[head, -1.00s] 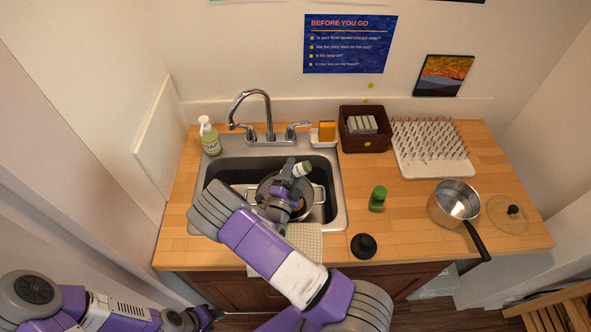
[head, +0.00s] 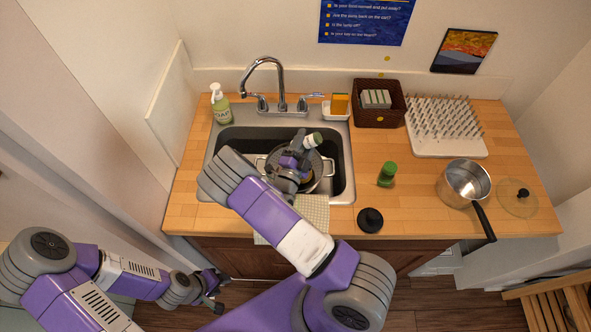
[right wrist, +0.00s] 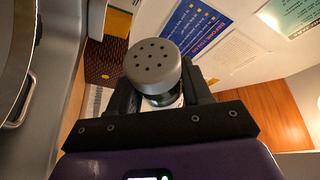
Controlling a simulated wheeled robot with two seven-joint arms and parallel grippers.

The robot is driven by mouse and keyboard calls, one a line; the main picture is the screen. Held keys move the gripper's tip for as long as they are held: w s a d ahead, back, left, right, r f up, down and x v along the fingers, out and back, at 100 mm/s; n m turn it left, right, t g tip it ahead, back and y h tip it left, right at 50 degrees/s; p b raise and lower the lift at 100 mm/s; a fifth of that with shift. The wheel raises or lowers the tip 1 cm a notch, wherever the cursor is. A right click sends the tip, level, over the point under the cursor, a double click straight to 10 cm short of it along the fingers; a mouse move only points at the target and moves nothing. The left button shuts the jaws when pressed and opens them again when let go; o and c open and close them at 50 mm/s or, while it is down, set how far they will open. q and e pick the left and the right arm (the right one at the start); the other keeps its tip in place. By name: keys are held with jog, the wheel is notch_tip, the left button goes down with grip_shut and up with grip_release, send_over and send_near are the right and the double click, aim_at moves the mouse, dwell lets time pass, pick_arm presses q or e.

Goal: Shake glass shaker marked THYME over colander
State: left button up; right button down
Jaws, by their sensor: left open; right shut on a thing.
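My right gripper (head: 299,146) is shut on a small glass shaker (head: 314,140) above the colander. The metal colander (head: 329,168) sits in the sink, partly hidden by my right arm and gripper. What lies inside it is mostly hidden. My left gripper (head: 214,293) is open and empty, low in front of the counter, away from the sink.
A green-capped jar (head: 387,175) and a black lid-like object (head: 370,219) stand right of the sink (head: 347,190). A saucepan (head: 464,184), glass lid (head: 517,198), drying rack (head: 445,148) and brown basket (head: 379,118) stand farther right. The faucet (head: 262,64) rises behind the sink.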

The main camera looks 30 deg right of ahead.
jog(key=shift+r, duration=0.1)
dwell(0.3)
notch_tip(320, 180, up, 3)
jog(key=p, duration=0.3)
jog(key=shift+p, duration=0.3)
notch_tip(320, 180, down, 4)
jog(key=shift+r+b, duration=0.25)
jog(key=shift+b, duration=0.75)
jog(key=shift+r, duration=0.15)
